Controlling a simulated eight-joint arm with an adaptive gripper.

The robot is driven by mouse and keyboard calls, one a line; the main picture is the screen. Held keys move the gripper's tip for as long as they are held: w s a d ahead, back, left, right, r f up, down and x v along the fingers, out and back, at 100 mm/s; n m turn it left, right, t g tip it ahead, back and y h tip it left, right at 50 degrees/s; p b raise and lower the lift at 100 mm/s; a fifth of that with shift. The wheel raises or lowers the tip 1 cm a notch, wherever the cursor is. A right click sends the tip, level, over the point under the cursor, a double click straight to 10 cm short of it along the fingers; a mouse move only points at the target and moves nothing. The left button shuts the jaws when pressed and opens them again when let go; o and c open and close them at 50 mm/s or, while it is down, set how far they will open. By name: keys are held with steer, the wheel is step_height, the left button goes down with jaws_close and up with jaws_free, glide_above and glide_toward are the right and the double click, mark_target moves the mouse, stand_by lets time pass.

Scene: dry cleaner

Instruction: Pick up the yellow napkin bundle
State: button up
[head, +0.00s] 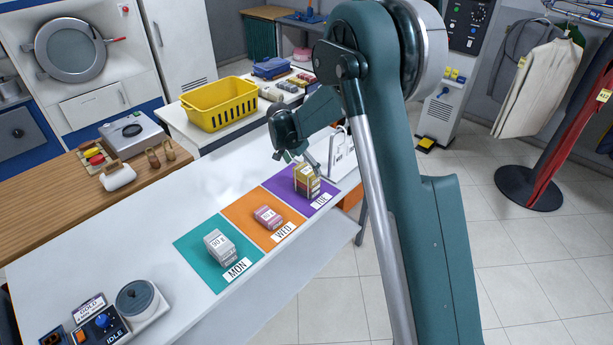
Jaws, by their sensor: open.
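The yellow napkin bundle (306,181) sits on the purple mat (285,190) marked with a partly hidden label, at the right end of the white table. It looks like a small upright block with a yellow and brownish wrapped body. My gripper (298,159) is open and empty just above and to the left of the bundle in the picture. The gripper is small in view, and whether a finger touches the bundle cannot be told.
A pink bundle (268,217) lies on the orange WED mat (242,214), and a grey bundle (219,246) on the teal MON mat (199,264). A yellow basket (219,104) is farther back. The table's left middle is clear.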

mark_target(306, 170)
stand_by(0.3)
steer(key=shift+x, duration=2.65)
steer(key=shift+a, duration=0.1)
steer(key=shift+c, duration=0.2)
steer(key=c, duration=1)
